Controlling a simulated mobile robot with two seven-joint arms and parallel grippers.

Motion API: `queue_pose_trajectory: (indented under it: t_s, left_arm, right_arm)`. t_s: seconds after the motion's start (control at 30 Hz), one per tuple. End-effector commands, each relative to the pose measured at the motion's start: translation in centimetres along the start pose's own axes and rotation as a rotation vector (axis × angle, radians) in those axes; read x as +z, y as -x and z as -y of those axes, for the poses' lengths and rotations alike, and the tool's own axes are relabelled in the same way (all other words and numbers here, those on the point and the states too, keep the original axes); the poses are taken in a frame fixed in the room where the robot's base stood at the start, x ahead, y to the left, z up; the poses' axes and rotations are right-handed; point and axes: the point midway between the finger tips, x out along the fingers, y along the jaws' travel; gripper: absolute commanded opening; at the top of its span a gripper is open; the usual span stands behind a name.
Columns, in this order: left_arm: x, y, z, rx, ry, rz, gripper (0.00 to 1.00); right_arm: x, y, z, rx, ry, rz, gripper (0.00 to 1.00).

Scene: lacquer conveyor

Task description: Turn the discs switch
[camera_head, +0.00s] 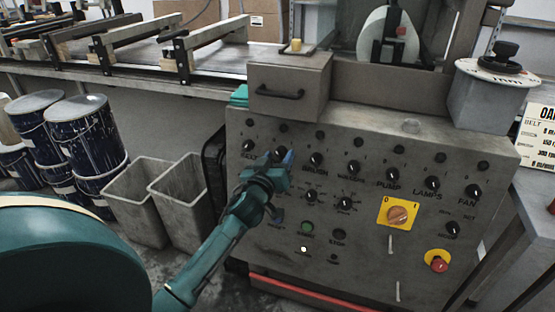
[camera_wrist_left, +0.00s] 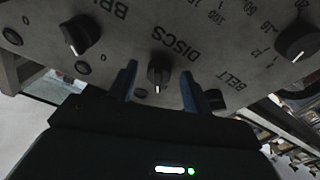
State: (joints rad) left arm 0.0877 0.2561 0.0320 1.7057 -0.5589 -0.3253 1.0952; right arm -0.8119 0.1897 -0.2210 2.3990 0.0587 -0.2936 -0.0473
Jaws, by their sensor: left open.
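The discs switch (camera_wrist_left: 158,72) is a black knob with a white pointer mark, below the upside-down DISCS label in the left wrist view. It sits between the two fingertips of my left gripper (camera_wrist_left: 160,80), which is open with a gap on both sides of the knob. In the head view my left gripper (camera_head: 286,160) is at the upper left of the grey control panel (camera_head: 400,265) and covers the discs switch. My right gripper is not in view.
Neighbouring knobs are close: the belt knob (camera_head: 247,147) to the left and the brush knob (camera_head: 316,160) to the right. A yellow-plated rotary switch (camera_head: 398,214) and a red stop button (camera_head: 437,261) are lower right. Grey bins (camera_head: 140,205) stand left of the panel.

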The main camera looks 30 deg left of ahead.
Motion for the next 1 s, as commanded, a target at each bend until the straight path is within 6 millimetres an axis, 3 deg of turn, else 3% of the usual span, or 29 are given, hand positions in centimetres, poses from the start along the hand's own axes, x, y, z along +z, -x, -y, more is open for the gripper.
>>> queue_pose_trajectory:
  t_s: [0.23, 0.77, 1.0]
  left_arm:
    - [-0.01, -0.03, -0.02, 0.000, 0.000, 0.000, 0.48]
    - [0.01, 0.00, -0.04, 0.001, 0.001, 0.000, 0.05]
    - [-0.05, 0.01, -0.04, 0.004, -0.019, 0.002, 0.05]
  right_arm:
    - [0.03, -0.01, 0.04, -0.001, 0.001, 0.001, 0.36]
    - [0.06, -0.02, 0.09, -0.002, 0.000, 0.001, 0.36]
    - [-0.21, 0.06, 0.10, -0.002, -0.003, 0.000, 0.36]
